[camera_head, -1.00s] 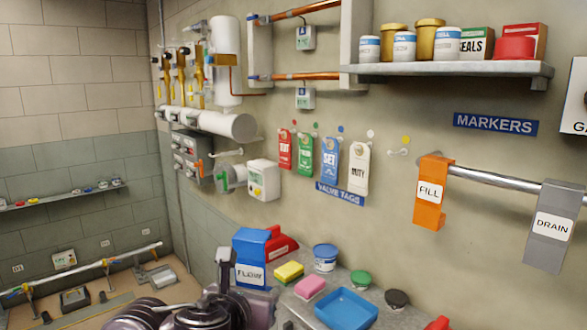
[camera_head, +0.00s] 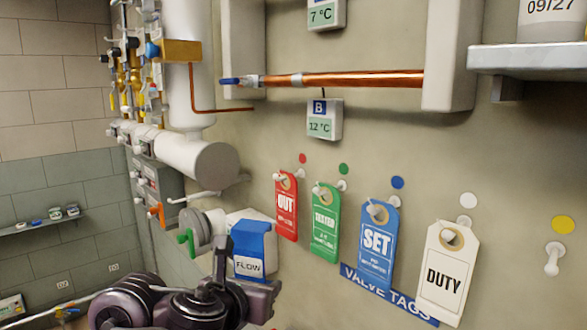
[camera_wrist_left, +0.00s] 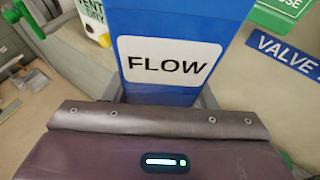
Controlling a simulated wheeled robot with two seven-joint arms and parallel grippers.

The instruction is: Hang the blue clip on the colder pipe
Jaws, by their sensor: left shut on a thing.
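The blue clip (camera_head: 251,243) has a white FLOW label. It is upright in my left gripper (camera_head: 235,264), low and left of centre in the head view, and fills the middle of the left wrist view (camera_wrist_left: 178,20). My left gripper is shut on its lower part. A copper pipe (camera_head: 345,79) crosses between two grey posts, above and right of the clip; its display B (camera_head: 323,120) reads 12 °C. A higher display (camera_head: 326,13) reads 7 °C; its letter and pipe are out of frame. My right gripper is not in view.
A red tag (camera_head: 286,207), green tag (camera_head: 324,224), blue SET tag (camera_head: 377,248) and white DUTY tag (camera_head: 447,270) hang on the wall right of the clip. A shelf (camera_head: 530,58) juts out at upper right. A white cylinder (camera_head: 190,158) stands out on the left.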

